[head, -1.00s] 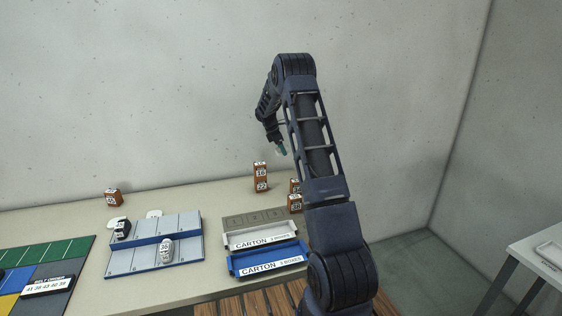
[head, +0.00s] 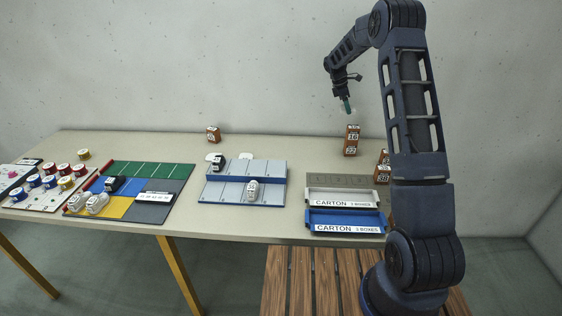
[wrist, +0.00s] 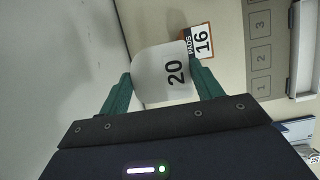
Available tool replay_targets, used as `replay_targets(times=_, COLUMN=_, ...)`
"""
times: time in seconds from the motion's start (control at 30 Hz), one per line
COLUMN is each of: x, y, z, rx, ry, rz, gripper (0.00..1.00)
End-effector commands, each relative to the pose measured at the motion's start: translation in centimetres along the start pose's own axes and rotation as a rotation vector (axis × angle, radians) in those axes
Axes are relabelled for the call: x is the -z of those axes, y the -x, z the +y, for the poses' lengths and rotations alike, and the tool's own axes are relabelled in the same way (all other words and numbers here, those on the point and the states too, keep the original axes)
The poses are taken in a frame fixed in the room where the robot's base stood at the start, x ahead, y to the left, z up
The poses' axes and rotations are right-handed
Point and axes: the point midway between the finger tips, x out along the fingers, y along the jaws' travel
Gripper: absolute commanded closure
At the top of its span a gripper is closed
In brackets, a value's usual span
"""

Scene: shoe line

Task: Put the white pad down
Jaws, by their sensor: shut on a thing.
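My gripper (wrist: 160,90) is shut on a white pad (wrist: 163,72) marked 20, held between its two green fingers in the wrist view. In the head view my gripper (head: 348,105) hangs in the air above a stack of orange-brown boxes (head: 352,141) near the back of the table; the pad is too small to make out there. In the wrist view a box label reading PADS 16 (wrist: 202,41) shows beyond the pad, partly hidden by it.
A grey board with numbered places (head: 348,180), a white carton (head: 341,198) and a blue carton (head: 345,221) lie in front of the stack. More orange-brown boxes (head: 382,174) stand right. A grey-blue rack (head: 225,192) stands left. Table is clear between rack and stack.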

Motion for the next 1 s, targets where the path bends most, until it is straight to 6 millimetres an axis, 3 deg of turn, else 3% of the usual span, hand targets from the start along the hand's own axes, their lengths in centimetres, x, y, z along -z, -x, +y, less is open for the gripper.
replay_targets(times=0.03, x=2.3, y=0.9, z=-0.6, rx=-0.002, ry=0.007, rz=0.001, gripper=0.6)
replay_targets(times=0.2, x=8.9, y=3.5, z=-2.9, rx=-0.002, ry=0.01, rz=0.002, gripper=0.6)
replay_targets(times=0.6, x=23.0, y=9.3, z=-10.5, rx=-0.004, ry=0.019, rz=-0.006, gripper=0.6)
replay_targets(times=0.8, x=27.2, y=11.1, z=-13.7, rx=-0.005, ry=0.021, rz=-0.013, gripper=0.6)
replay_targets(times=1.0, x=28.9, y=11.2, z=-14.9, rx=-0.005, ry=0.021, rz=-0.017, gripper=0.6)
